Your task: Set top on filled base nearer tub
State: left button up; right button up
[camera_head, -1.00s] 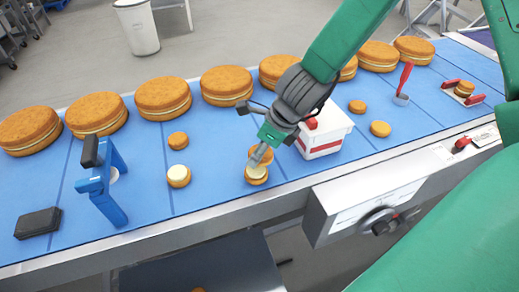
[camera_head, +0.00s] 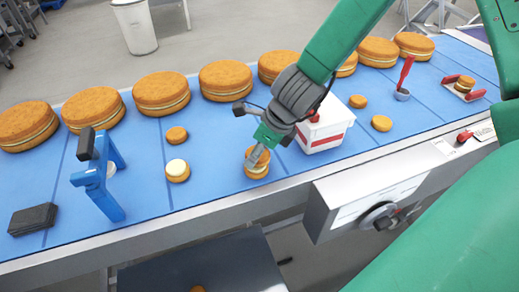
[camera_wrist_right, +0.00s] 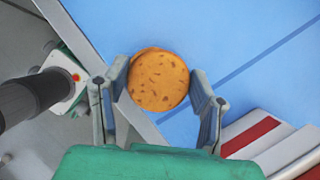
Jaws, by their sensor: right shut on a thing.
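My right gripper (camera_head: 257,160) is shut on a round brown top (camera_wrist_right: 158,80), seen between its two fingers in the right wrist view. In the head view the top sits at or just over the filled base (camera_head: 257,174) nearer the tub. Only a thin pale line of filling shows between them, and I cannot tell whether they touch. The white tub (camera_head: 326,130) with red stripes stands right of the gripper, partly hidden by my arm. The other filled base (camera_head: 177,171), with pale filling bare on top, stands further left. My left gripper is not in view.
Loose small rounds lie at left (camera_head: 176,134) and right of the tub (camera_head: 381,123). Large filled rounds (camera_head: 161,93) line the belt's far side. A blue stand (camera_head: 100,180) and a dark block (camera_head: 33,219) are at left. A red-handled tool (camera_head: 403,80) is at right.

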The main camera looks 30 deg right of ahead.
jog(key=shift+a+r, duration=0.15)
jog(key=shift+a, duration=0.9)
jog(key=shift+s+d+f, duration=0.1)
jog(key=shift+d+f, duration=0.1)
jog(key=shift+d, duration=0.45)
jog(key=shift+a+r, duration=0.1)
jog(key=shift+a, duration=0.65)
jog(key=shift+d+f+b, duration=0.5)
jog(key=shift+d, duration=0.15)
jog(key=shift+a, duration=0.4)
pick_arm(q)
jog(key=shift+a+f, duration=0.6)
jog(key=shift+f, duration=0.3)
pick_arm(e)
jog(key=shift+a+f, duration=0.1)
jog(key=shift+f, duration=0.1)
jog(key=o, duration=0.9)
jog(key=shift+d, duration=0.2)
jog(key=shift+c, duration=0.2)
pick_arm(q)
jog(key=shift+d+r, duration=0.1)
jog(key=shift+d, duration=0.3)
pick_arm(e)
jog(key=shift+d+f, duration=0.1)
jog(key=shift+d, duration=0.1)
